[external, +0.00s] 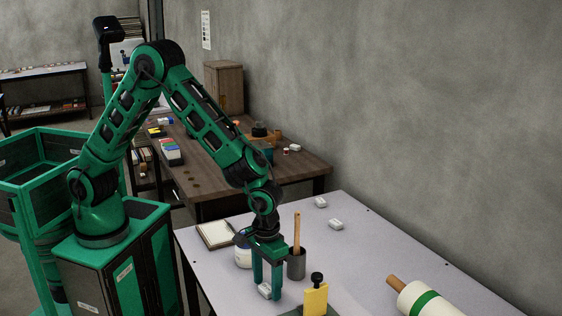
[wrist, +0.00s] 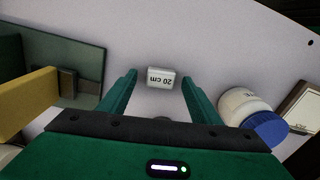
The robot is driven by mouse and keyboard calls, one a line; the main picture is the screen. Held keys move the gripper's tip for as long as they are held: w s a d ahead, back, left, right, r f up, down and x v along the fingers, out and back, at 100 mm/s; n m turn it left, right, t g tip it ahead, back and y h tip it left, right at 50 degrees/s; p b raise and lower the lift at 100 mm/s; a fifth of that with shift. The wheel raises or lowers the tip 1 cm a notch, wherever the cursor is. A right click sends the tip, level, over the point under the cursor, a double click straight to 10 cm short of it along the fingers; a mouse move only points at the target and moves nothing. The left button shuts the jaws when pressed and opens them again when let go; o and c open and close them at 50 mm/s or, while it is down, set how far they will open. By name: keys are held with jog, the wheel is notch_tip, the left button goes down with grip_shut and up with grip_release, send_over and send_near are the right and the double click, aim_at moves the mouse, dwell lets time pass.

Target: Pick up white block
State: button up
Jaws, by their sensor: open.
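A white block (wrist: 161,78) marked "20 cm" lies on the light table, between and just beyond my open fingertips in the wrist view. In the external view the block (external: 265,290) shows at the tips of my gripper (external: 267,291), partly hidden by a finger. My gripper points down and its fingers also show in the wrist view (wrist: 158,78), spread on either side of the block with a gap at each side. Two more white blocks lie farther back on the table, one (external: 336,224) nearer and one (external: 320,202) behind it.
A jar with a blue lid (wrist: 262,122) stands right of my gripper in the wrist view. A metal cup with a wooden handle (external: 296,263) and a yellow piece (external: 316,299) stand close by. A notepad (external: 214,235) and a white roll (external: 425,300) lie farther off. The table's middle right is clear.

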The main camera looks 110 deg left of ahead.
aim_at(268, 288)
jog(key=shift+f, duration=0.35)
jog(key=c, duration=1.1)
jog(key=shift+r, duration=0.2)
notch_tip(268, 288, up, 4)
jog(key=s+a+r, duration=0.1)
jog(key=a+r, duration=0.1)
jog(key=a, duration=0.1)
jog(key=s+a+r, duration=0.2)
jog(key=a, duration=0.2)
jog(key=s+a+r, duration=0.2)
jog(key=a, duration=0.1)
jog(key=shift+a+r, duration=0.3)
jog(key=shift+r, duration=0.05)
